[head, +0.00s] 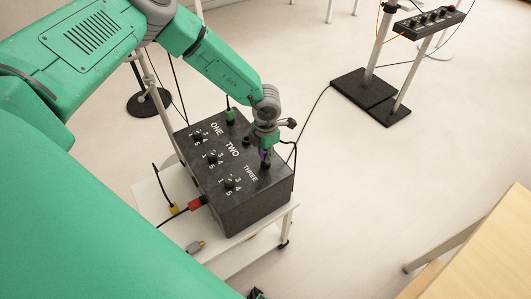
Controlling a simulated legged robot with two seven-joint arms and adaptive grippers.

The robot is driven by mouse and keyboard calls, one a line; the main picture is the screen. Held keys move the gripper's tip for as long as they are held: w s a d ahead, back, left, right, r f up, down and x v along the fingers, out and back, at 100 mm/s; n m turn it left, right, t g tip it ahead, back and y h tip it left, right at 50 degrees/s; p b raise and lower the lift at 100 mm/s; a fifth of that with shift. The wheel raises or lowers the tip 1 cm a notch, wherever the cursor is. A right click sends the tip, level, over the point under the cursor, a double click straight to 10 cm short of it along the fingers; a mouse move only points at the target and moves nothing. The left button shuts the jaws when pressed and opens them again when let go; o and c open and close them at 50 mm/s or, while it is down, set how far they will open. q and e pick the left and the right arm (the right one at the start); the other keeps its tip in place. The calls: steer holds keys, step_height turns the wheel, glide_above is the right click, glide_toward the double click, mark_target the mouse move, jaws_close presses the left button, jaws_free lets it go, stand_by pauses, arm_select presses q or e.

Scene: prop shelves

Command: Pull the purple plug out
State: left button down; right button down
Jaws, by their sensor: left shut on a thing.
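The purple plug (264,155) is at the right end of the dark box (255,209), beside the label THREE. Only a little purple shows, because my left gripper (265,148) covers most of it. My left gripper reaches down from above and is shut on the plug. A dark socket or base (265,165) shows just below the plug. I cannot tell whether the plug is fully seated. My right gripper is not in view.
The box stands on a white cart (152,203). A green plug (230,116) is in its far side. A red plug (195,204), a yellow plug (174,208) and a grey plug (195,247) are at the near side. A wooden table (490,255) is at lower right.

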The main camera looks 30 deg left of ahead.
arm_select(q)
steer(key=shift+r+p, duration=1)
steer(key=shift+r, duration=0.35)
steer(key=shift+r+p, duration=1.5)
steer(key=shift+r, duration=0.5)
steer(key=shift+s+f, duration=0.1)
